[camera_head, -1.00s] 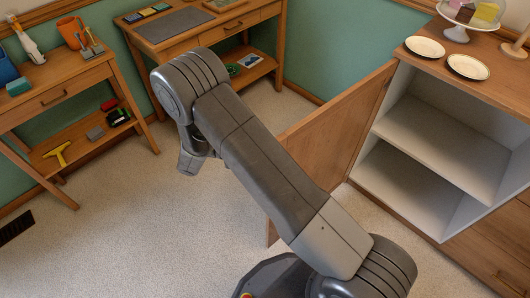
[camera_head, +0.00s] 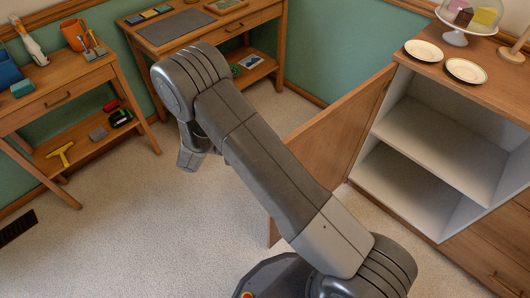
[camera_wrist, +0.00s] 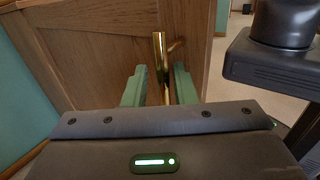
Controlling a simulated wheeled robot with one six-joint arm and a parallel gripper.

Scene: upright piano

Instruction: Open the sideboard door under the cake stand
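The sideboard (camera_head: 440,205) stands at the right in the head view. Its wooden door (camera_head: 340,135) is swung well out to the left, showing a pale interior with a shelf (camera_head: 440,150). The glass cake stand (camera_head: 455,38) with cake pieces is on top, above this compartment. In the wrist view the door's wooden panel (camera_wrist: 95,60) is in front of me, with a brass bar handle (camera_wrist: 160,55). My gripper (camera_wrist: 160,80) has its green fingers apart on either side of the handle, with gaps visible on both sides. My arm hides the fingers in the head view.
Two plates (camera_head: 424,50) (camera_head: 466,71) sit on the sideboard top. A desk (camera_head: 205,30) stands at the back, and a side table (camera_head: 60,88) with tools at the left. Carpeted floor is clear between the left table and my arm.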

